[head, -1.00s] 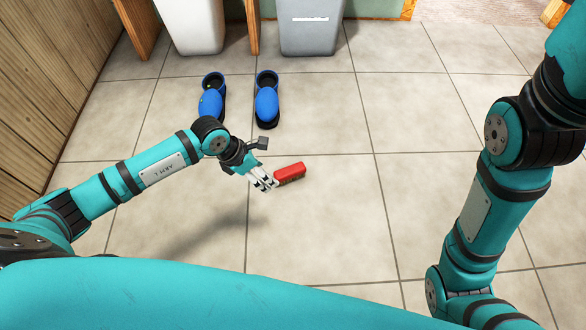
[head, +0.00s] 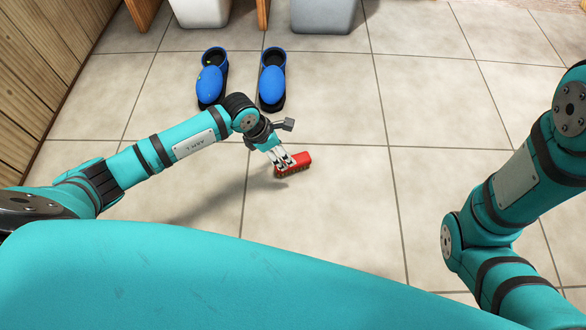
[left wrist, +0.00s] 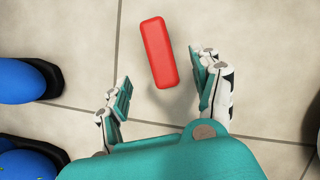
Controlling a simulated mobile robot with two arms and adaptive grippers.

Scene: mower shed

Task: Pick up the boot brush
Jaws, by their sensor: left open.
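The boot brush (head: 294,163) is a red block with dark bristles underneath, on the tiled floor in the middle of the head view. My left gripper (head: 283,164) is at the brush's left end and partly covers it. In the left wrist view the brush (left wrist: 158,52) lies ahead of and between the two spread fingers of the left gripper (left wrist: 164,97). The gripper is open, and floor shows between each finger and the brush. My right arm is at the right of the head view; its gripper is out of frame.
Two blue boots, the left one (head: 211,80) and the right one (head: 272,82), stand behind the brush. A white bin (head: 202,12) and a grey bin (head: 318,15) are at the back. A wood-panelled wall (head: 45,60) is at the left. The floor right of the brush is clear.

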